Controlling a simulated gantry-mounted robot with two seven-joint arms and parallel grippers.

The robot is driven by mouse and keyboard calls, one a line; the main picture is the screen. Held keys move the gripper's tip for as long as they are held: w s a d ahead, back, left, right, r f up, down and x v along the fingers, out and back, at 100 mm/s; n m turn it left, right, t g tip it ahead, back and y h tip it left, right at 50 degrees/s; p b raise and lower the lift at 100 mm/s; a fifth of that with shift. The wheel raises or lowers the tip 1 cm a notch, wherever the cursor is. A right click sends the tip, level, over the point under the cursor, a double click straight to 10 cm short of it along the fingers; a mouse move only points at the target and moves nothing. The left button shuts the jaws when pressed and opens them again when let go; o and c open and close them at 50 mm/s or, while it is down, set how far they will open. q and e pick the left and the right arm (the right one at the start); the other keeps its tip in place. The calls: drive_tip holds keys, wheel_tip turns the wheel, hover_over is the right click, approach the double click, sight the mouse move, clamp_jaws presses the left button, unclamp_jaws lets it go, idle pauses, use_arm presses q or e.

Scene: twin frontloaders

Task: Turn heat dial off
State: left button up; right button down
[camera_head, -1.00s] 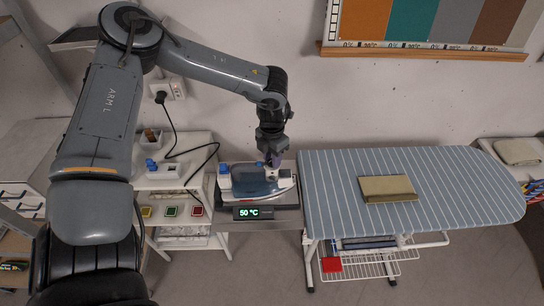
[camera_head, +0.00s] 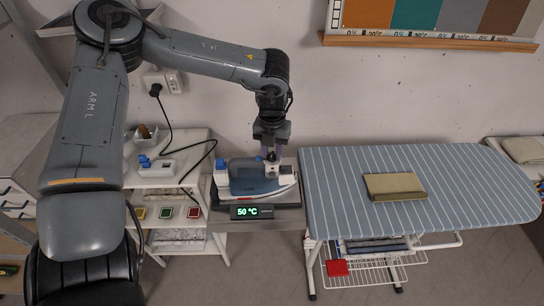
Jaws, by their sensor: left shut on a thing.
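The iron (camera_head: 250,183), blue and white, rests on a dark stand to the left of the ironing board. A display (camera_head: 252,212) on the stand's front reads 50 °C in green. My left gripper (camera_head: 270,157) points down over the iron's top right part. It is shut on the small dial (camera_head: 271,159) there, though the fingers hide most of it. My right gripper is not in view.
A striped ironing board (camera_head: 330,190) with a folded beige cloth (camera_head: 394,186) stands at the right. A white shelf unit (camera_head: 165,180) with a power cord stands at the left. A wall board (camera_head: 430,40) hangs behind.

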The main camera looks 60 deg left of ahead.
sight(273, 154)
use_arm(q)
drive_tip(key=shift+n+b, duration=0.95)
drive_tip(key=shift+n, duration=0.65)
drive_tip(key=o, duration=1.1)
drive_tip(key=shift+c, duration=0.2)
drive_tip(key=shift+r, duration=0.1)
wheel_tip(273, 154, up, 8)
drive_tip(key=p, duration=0.6)
drive_tip(key=shift+w, duration=0.1)
